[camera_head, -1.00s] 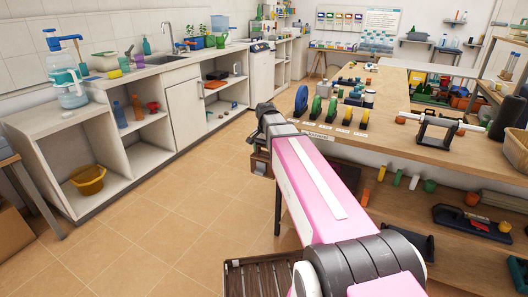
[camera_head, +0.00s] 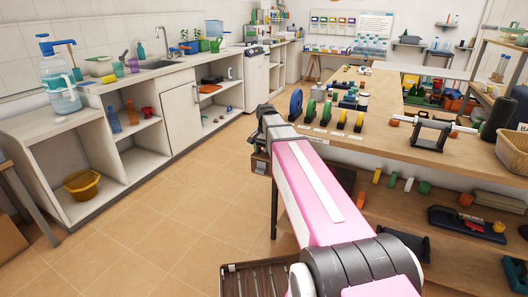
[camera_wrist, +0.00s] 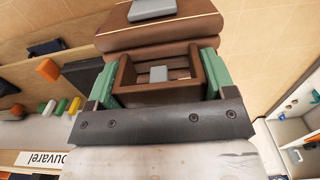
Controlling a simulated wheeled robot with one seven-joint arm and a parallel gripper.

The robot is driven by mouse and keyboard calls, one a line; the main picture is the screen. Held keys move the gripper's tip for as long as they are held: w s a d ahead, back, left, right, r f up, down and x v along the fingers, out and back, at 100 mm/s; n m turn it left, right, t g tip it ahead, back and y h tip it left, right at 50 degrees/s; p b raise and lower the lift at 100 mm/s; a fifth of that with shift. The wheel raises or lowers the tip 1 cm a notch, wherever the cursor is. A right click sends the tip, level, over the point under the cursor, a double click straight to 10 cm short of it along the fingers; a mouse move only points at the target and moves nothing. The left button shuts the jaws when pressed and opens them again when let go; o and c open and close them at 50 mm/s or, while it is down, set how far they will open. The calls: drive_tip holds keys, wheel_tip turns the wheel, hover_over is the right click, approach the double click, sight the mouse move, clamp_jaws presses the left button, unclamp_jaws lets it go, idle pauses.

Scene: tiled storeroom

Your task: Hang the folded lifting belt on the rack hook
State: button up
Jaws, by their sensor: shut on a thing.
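The folded lifting belt (camera_wrist: 165,37) is brown and thick, with a grey patch on its outer layer and an open loop between its layers. It sits between the green fingers of my gripper (camera_wrist: 160,80), which press on both its sides. In the head view my gripper (camera_head: 260,150) is at the far end of my pink arm, left of the workbench. A small brown part of the belt (camera_head: 259,166) shows below it. I cannot make out a rack hook in either view.
The long wooden workbench (camera_head: 390,127) is close on the right, with colored discs (camera_head: 326,113) and a black stand (camera_head: 430,134). A white counter (camera_head: 100,85) with open shelves runs along the left. A yellow bowl (camera_head: 82,186) sits low in it. Tiled floor (camera_head: 165,215) between is clear.

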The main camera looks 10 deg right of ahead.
drive_tip(key=shift+w+d, duration=0.45)
drive_tip(key=shift+w, duration=0.1)
drive_tip(key=shift+w+d+f, duration=0.3)
drive_tip(key=shift+w+f, duration=0.15)
drive_tip(key=shift+w, duration=0.05)
drive_tip(key=o, duration=1.7)
drive_tip(key=shift+o, duration=0.2)
